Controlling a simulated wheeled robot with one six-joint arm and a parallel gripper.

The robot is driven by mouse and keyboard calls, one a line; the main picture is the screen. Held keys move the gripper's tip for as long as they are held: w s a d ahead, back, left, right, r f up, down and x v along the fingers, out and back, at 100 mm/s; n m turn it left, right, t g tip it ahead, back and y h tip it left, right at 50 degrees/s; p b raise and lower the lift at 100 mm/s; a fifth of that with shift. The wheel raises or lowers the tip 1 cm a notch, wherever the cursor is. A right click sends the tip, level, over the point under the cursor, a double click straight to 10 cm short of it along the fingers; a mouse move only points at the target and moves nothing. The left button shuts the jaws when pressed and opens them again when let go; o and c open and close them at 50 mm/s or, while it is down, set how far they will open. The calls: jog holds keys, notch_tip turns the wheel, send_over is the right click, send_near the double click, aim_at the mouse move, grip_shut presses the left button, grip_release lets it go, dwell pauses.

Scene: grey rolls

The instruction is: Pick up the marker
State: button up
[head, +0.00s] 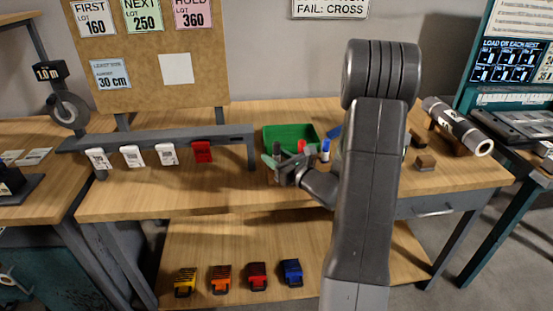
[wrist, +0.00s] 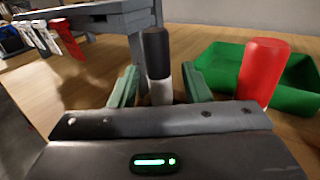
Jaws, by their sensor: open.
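A black-capped marker with a white body (wrist: 157,52) stands upright in the wrist view. My gripper (wrist: 160,84) is open, with one green finger to each side of this marker. Its lower end is hidden behind the gripper body. A red-capped marker (wrist: 263,68) stands upright to the right of the right finger, outside the jaws. In the head view my gripper (head: 280,163) is low over the table, left of the red marker (head: 301,146) and a blue-capped marker (head: 325,150).
A green tray (head: 283,129) lies behind the markers. A grey rail (head: 185,137) with white tags and a red tag (head: 202,152) stands to the left. A small brown block (head: 425,163) and a grey roll (head: 457,126) are to the right. The front table strip is clear.

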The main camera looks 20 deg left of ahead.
aim_at(276, 143)
jog(key=shift+c, duration=0.4)
grip_shut()
jog(key=shift+r, duration=0.1)
notch_tip(276, 143, up, 10)
jog(key=shift+f+p, duration=0.1)
jog(key=shift+p, duration=0.55)
